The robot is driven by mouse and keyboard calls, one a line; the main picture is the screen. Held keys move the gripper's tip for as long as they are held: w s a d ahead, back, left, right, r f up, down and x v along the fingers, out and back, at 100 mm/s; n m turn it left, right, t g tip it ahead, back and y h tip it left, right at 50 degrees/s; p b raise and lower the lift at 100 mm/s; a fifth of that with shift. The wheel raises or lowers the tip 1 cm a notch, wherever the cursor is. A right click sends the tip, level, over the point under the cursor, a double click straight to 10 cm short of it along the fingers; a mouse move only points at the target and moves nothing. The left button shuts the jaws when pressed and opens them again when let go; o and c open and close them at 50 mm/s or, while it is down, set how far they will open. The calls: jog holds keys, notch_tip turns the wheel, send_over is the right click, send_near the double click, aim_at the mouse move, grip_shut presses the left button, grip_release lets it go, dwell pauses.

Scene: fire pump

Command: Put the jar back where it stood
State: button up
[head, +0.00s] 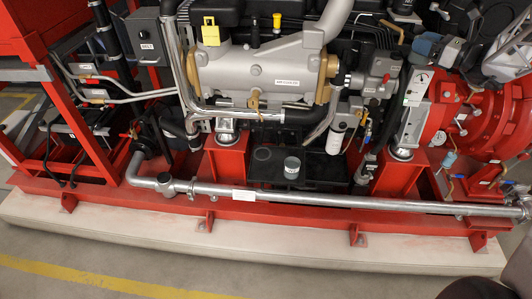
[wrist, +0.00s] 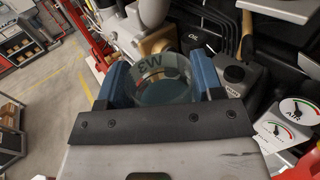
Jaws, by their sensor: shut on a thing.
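My gripper (wrist: 160,72) is shut on a clear glass jar (wrist: 163,88) in the wrist view. The jar sits between the two blue fingers, has dark lettering on its side and looks bluish inside. Its lower part is hidden behind the gripper's dark front plate. A black tray (head: 325,171) lies low in front of the engine. A grey cylinder (head: 292,168) stands on it, beside a dark round spot.
The engine (head: 262,70) and its pipes fill the middle. A long grey pipe (head: 330,200) runs along the front of the red base frame. The red pump (head: 485,105) is at the right. Gauges (wrist: 300,110) lie right of my gripper. Open floor lies in front.

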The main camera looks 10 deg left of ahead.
jog(key=w+a+r+m+t+h, duration=0.3)
jog(key=w+a+r+m+h, duration=0.2)
jog(key=r, duration=0.4)
jog(key=w+a+r+m+t+h, duration=0.4)
jog(key=w+a+r+m+h, duration=0.1)
jog(key=w+r+h, duration=0.2)
jog(key=shift+w+a+r+h, duration=0.15)
jog(key=shift+w+r+h, duration=0.15)
jog(key=shift+r+h, duration=0.8)
jog(key=shift+a+r, duration=0.15)
jog(key=shift+r, duration=0.05)
